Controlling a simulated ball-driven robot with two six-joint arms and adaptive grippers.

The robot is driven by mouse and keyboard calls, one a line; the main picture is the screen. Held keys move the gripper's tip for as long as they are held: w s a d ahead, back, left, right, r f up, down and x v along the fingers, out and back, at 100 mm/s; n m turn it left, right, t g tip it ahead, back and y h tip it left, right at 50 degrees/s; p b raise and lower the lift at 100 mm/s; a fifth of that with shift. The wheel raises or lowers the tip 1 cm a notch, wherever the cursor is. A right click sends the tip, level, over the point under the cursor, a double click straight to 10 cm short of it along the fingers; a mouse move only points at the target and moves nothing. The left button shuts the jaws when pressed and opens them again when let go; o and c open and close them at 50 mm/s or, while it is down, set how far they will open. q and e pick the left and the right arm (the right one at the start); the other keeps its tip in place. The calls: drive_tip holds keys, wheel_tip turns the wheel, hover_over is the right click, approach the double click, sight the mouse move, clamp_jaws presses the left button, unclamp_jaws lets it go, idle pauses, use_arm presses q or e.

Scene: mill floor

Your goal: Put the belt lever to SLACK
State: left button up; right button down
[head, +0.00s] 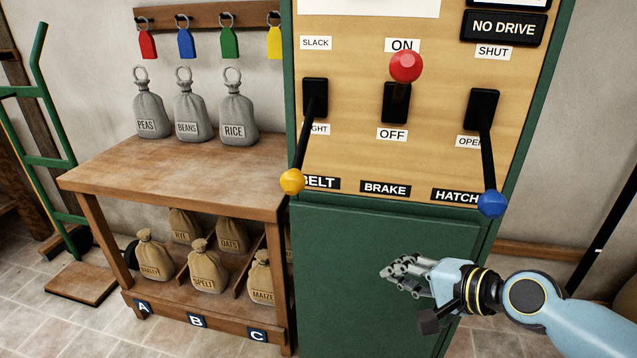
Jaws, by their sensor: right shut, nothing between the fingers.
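The belt lever (303,145) has a black slot plate and a yellow knob (292,181). Its arm points down, with the knob at the lower left, on the TIGHT side below the SLACK label (316,43). The lever partly covers the lower label and the BELT plate (322,182). My right gripper (392,271) is shut and empty in front of the green cabinet door, below and to the right of the yellow knob, apart from every lever. My left gripper is out of view.
The brake lever (402,84) with a red knob points up at ON. The hatch lever (487,150) with a blue knob points down at OPEN. A wooden bench (180,165) with several sacks stands left of the green cabinet (350,270). A green hand truck (47,160) stands far left.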

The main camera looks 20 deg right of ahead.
sight(304, 139)
drive_tip(key=a+r+m+t+y, duration=0.1)
drive_tip(key=a+r+y, duration=0.1)
drive_tip(key=r, duration=0.6)
drive_tip(key=w+a+r+t+y, duration=0.1)
drive_tip(key=a+r, duration=0.3)
drive_tip(key=r, duration=0.4)
drive_tip(key=shift+w+a+r+m+y+p, duration=0.15)
drive_tip(key=shift+r+m+y+p, duration=0.15)
drive_tip(key=shift+m+y, duration=0.15)
drive_tip(key=x, duration=1)
